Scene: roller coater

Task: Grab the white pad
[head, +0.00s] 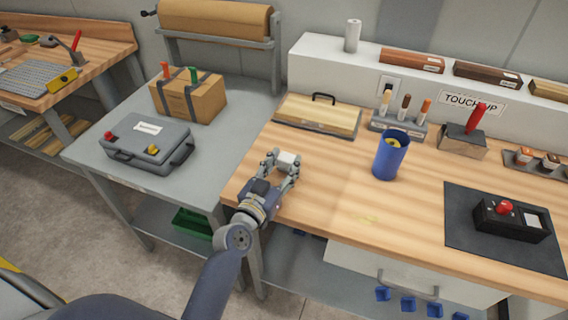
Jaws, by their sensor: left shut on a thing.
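The white pad (287,159) is a small pale block near the left end of the wooden workbench (325,200). My left gripper (282,165) is shut on it, with a finger on each side. The pad sits at the fingertips; I cannot tell whether it touches the bench top. My left arm reaches in from the bottom of the head view. My right gripper is not in view.
A blue cup (391,155) stands right of the gripper. A wooden case with a black handle (318,115) lies behind it. A black device with a red knob (511,221) rests on a dark mat (458,236). A grey toolbox (147,143) stands on the left table. The bench between gripper and cup is clear.

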